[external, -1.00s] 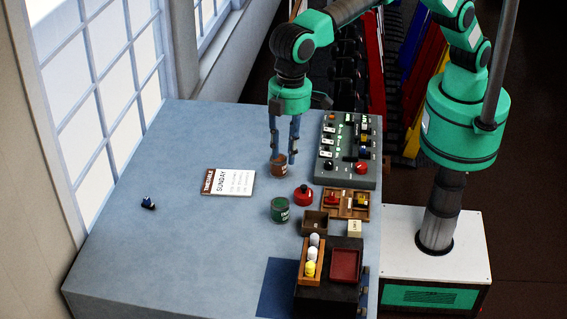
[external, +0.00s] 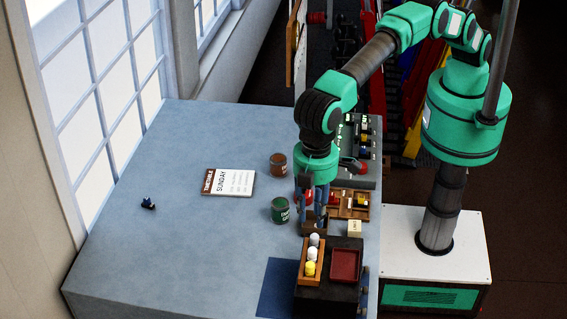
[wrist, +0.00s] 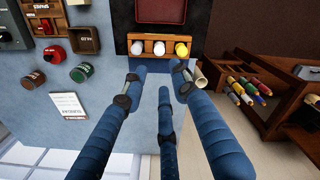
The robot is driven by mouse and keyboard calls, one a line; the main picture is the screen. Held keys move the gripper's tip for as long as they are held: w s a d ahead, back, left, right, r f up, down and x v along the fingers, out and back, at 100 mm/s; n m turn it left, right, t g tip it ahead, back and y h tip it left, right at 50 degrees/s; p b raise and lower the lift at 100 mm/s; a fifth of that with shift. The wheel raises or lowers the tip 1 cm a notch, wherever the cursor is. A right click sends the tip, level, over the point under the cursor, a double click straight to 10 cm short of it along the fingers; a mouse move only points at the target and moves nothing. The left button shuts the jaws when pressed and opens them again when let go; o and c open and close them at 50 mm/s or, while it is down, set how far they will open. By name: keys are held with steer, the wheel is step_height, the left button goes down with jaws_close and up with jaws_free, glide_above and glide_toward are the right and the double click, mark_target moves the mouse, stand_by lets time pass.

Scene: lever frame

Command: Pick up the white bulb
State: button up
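Two white bulbs, one at the back (external: 314,239) and one in the middle (external: 312,253), stand with a yellow bulb (external: 310,268) in a small wooden rack (external: 301,272). In the wrist view, the white bulbs (wrist: 137,47) (wrist: 159,48) and the yellow bulb (wrist: 181,49) stand in a row near the top. My gripper (external: 319,222) is open and empty, its blue fingers spread apart.
A dark red tray (external: 345,265) sits right of the rack. A green tin (external: 280,210), brown tin (external: 278,164) and Sunday card (external: 228,182) lie to the left. The table's left side is mostly clear.

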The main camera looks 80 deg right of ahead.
mark_target(311, 244)
steer(key=shift+f+p, duration=0.45)
steer(key=shift+f, duration=3.85)
steer(key=shift+s+d+f+p, duration=0.1)
steer(key=shift+f+p, duration=0.25)
steer(key=shift+f, duration=0.95)
steer(key=shift+s+f+p, duration=0.1)
steer(key=shift+f+p, duration=0.25)
steer(key=shift+f, duration=0.95)
jaws_close()
